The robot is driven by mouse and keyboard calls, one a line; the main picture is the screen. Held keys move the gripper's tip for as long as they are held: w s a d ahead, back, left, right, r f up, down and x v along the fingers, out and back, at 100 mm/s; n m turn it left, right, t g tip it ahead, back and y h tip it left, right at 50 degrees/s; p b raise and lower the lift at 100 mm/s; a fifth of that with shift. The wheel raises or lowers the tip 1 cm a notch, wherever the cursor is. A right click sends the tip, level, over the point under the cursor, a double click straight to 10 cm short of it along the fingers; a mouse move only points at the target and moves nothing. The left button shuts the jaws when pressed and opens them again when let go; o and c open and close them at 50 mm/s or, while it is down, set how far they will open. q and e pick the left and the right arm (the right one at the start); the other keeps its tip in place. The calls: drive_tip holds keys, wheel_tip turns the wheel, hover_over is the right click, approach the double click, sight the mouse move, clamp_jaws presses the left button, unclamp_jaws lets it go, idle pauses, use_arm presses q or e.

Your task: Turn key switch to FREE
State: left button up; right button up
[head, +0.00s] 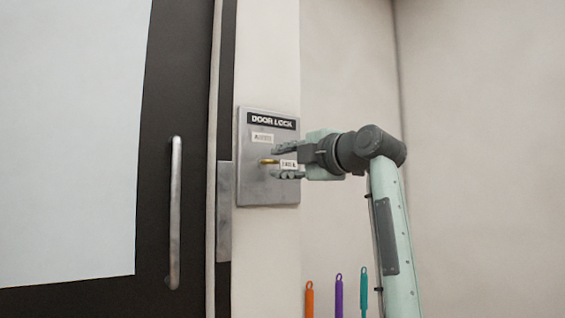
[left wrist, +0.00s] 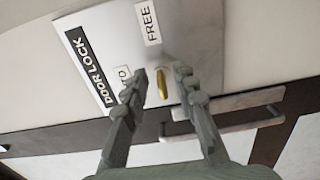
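A grey metal plate (head: 250,190) headed DOOR LOCK is on the wall; it also shows in the left wrist view (left wrist: 195,30). A small yellow key (head: 268,161) sits at its middle, lying roughly horizontal; it also shows in the left wrist view (left wrist: 162,83). The FREE label (left wrist: 148,22) is right of the key in the head view. Another label (head: 262,137), partly hidden in the wrist view, is above it. My left gripper (head: 273,163) is open, one finger on each side of the key, with gaps visible in the wrist view (left wrist: 160,80). My right gripper is out of view.
A dark-framed door with a vertical metal handle (head: 175,212) stands left of the plate. Orange (head: 309,299), purple (head: 338,295) and teal (head: 364,292) hooked items hang below the arm. The wall on the right is bare.

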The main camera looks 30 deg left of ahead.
use_arm(q)
drive_tip(key=v, duration=1.2)
idle(0.5)
